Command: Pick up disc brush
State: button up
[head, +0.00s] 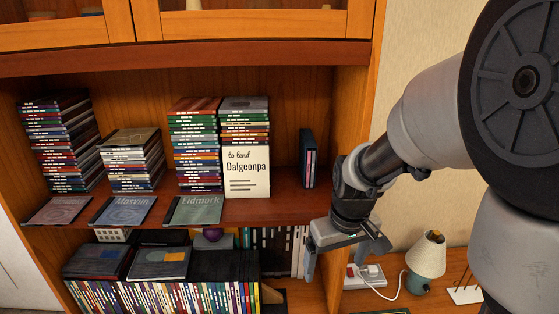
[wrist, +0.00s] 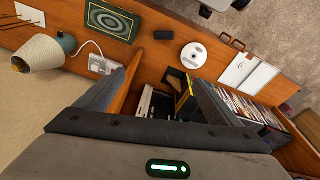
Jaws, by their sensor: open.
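I cannot tell for sure which thing is the disc brush. A small dark block (wrist: 162,35) lies on the wooden surface at the upper middle of the wrist view and may be it. Two other small dark pieces (wrist: 231,41) lie farther right, too small to name. My gripper (head: 336,268) hangs in front of the right end of the shelf unit, fingers pointing down. In the wrist view my gripper (wrist: 164,66) is open, with nothing between its fingers. The dark block shows beyond the fingertips, apart from them.
A white round disc (wrist: 194,56) lies beside the dark block. A lamp (head: 427,256), a white power strip (head: 366,277) and its cable stand right of my gripper. Stacked cases (head: 195,146) and a sign (head: 247,172) fill the shelf. A patterned green mat (wrist: 112,22) lies near the lamp.

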jog(key=w+f+b, duration=0.1)
jog(key=f+b, duration=0.2)
jog(key=f, duration=0.8)
jog(key=w+f+n+g+b, duration=0.1)
jog(key=f+b, duration=0.2)
jog(key=f, duration=0.9)
jog(key=w+f+g+b, duration=0.1)
jog(key=f+b, duration=0.1)
jog(key=f, duration=0.9)
jog(key=shift+d+f+n+b, duration=0.15)
jog(key=shift+d+n+b, duration=0.15)
jog(key=shift+n+b, duration=0.1)
jog(key=shift+s+a+f+b, duration=0.15)
jog(key=shift+f+b, duration=0.4)
jog(key=shift+f, duration=0.9)
jog(key=shift+s+a+f+b, duration=0.15)
jog(key=shift+f+b, duration=0.35)
jog(key=shift+f, duration=0.95)
jog(key=shift+w, duration=0.1)
jog(key=shift+c, duration=0.3)
jog(key=c, duration=1.2)
jog(key=shift+r, duration=0.15)
notch_tip(320, 180, up, 10)
jog(key=p, duration=0.3)
